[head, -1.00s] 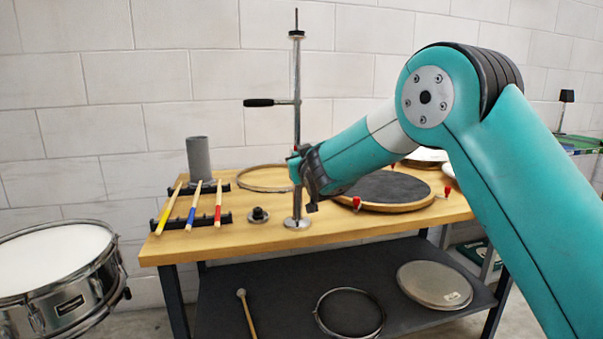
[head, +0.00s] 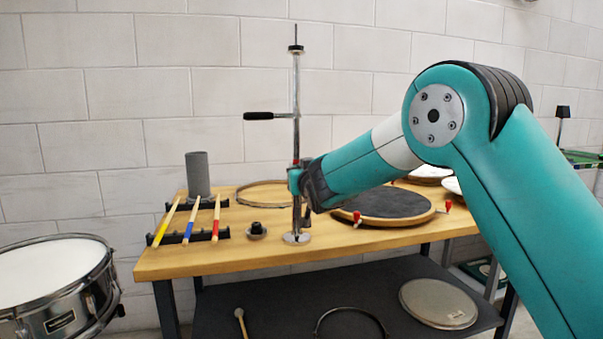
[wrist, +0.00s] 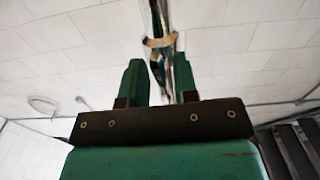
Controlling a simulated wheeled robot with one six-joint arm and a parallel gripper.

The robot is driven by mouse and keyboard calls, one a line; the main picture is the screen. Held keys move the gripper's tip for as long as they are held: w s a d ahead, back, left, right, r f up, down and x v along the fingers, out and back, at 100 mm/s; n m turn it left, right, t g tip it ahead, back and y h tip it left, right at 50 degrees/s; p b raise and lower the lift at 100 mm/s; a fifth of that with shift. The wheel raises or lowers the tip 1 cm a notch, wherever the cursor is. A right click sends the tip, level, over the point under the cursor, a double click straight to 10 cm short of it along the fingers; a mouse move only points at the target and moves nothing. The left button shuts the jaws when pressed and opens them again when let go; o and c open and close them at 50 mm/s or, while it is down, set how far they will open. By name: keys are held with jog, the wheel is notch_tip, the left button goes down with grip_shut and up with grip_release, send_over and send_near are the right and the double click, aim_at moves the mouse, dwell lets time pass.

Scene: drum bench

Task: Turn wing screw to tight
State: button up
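A chrome stand pole (head: 296,100) rises from a round base (head: 296,238) on the wooden bench, with a black-handled side arm (head: 265,116) partway up. A small red piece shows on the pole just above my gripper. My gripper (head: 294,182) is at the lower pole, reaching in from the right. In the wrist view, the two green fingers of my gripper (wrist: 158,82) stand apart, and the pole (wrist: 167,20) runs up beyond them. A tan and dark fitting (wrist: 159,42) on the pole shows past the fingertips. I cannot clearly make out the wing screw.
The wooden bench (head: 215,258) holds a stick rack (head: 201,237) with several sticks, a grey cylinder (head: 198,174), a small black knob (head: 256,231), a hoop (head: 247,187) and a dark drum pad (head: 384,203) close right of the stand. A snare drum (head: 58,275) stands left.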

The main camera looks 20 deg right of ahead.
jog(key=shift+o, duration=0.5)
jog(key=shift+r, duration=0.1)
jog(key=shift+s, duration=0.35)
jog(key=s+b, duration=0.2)
jog(key=s, duration=1.4)
jog(key=shift+s+b, duration=0.3)
jog(key=shift+s, duration=0.05)
